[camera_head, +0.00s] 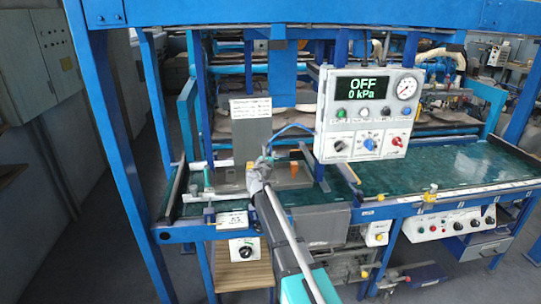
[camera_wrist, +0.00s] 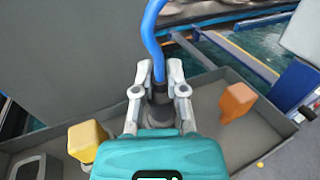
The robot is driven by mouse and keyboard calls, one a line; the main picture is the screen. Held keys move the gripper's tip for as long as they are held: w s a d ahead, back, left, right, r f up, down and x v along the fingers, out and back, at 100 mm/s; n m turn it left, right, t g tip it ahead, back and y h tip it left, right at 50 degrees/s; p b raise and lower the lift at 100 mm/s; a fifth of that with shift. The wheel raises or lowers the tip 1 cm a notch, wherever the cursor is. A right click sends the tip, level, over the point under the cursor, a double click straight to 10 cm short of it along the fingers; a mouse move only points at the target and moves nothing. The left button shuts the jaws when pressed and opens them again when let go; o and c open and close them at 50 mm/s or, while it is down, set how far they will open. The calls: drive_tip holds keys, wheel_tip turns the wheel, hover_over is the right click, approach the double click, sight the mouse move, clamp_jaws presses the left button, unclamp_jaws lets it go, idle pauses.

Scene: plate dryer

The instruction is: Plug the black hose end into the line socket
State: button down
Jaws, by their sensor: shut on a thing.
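My gripper (camera_wrist: 159,76) is shut on the black hose end (camera_wrist: 159,93), which stands between the two grey fingers. A blue hose (camera_wrist: 150,32) rises from it and bends out of the top of the wrist view. Below the black end is a dark grey round part (camera_wrist: 160,115), partly hidden by the gripper; I cannot tell whether it is the line socket or whether the end is seated in it. The hose end is too small to make out there.
An orange block (camera_wrist: 237,101) is right of my gripper and a yellow block (camera_wrist: 86,140) left, in the tray. A grey upright plate (camera_head: 252,140) stands behind. The control panel (camera_head: 368,115) reads OFF, 0 kPa. The green table (camera_head: 440,168) is clear at right.

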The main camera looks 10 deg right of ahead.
drive_tip(key=shift+f+b, duration=0.4)
drive_tip(key=shift+f, duration=0.05)
idle(0.5)
drive_tip(key=c, duration=0.6)
unclamp_jaws()
drive_tip(key=shift+s, duration=0.1)
drive_tip(key=v, duration=1.2)
drive_tip(key=shift+d, duration=0.1)
idle(0.5)
